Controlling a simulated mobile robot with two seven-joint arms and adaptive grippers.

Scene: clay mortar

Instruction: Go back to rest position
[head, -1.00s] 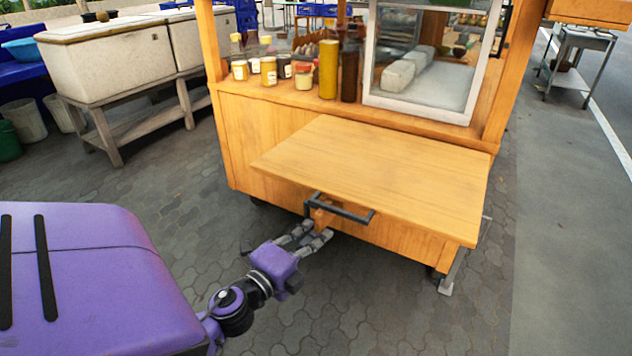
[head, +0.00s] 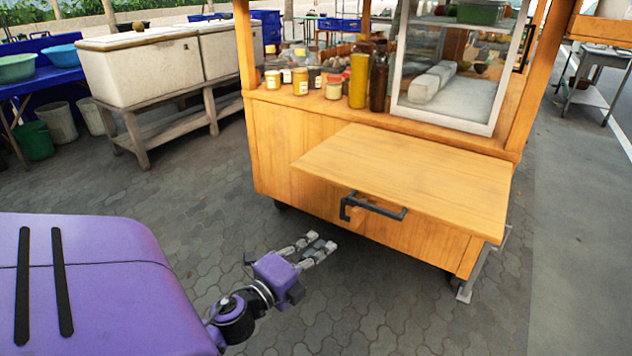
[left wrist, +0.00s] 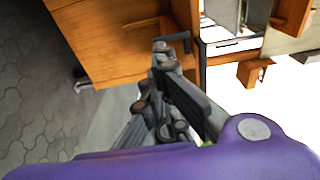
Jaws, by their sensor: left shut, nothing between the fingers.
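My left gripper (head: 322,243) is purple and grey. In the head view it is low over the paving, in front of and to the left of the wooden cart's dark handle (head: 375,208). It is shut and holds nothing, and a gap shows between it and the handle. In the left wrist view its grey fingers (left wrist: 162,58) show in the middle, with wooden panels behind. My right gripper is in neither view.
The wooden cart (head: 400,170) has a front shelf, jars (head: 300,82) and a glass case (head: 455,70). White chests (head: 140,70) stand on a wooden frame at the back left. A metal side table (head: 598,75) stands far right. Paving in front of the cart is clear.

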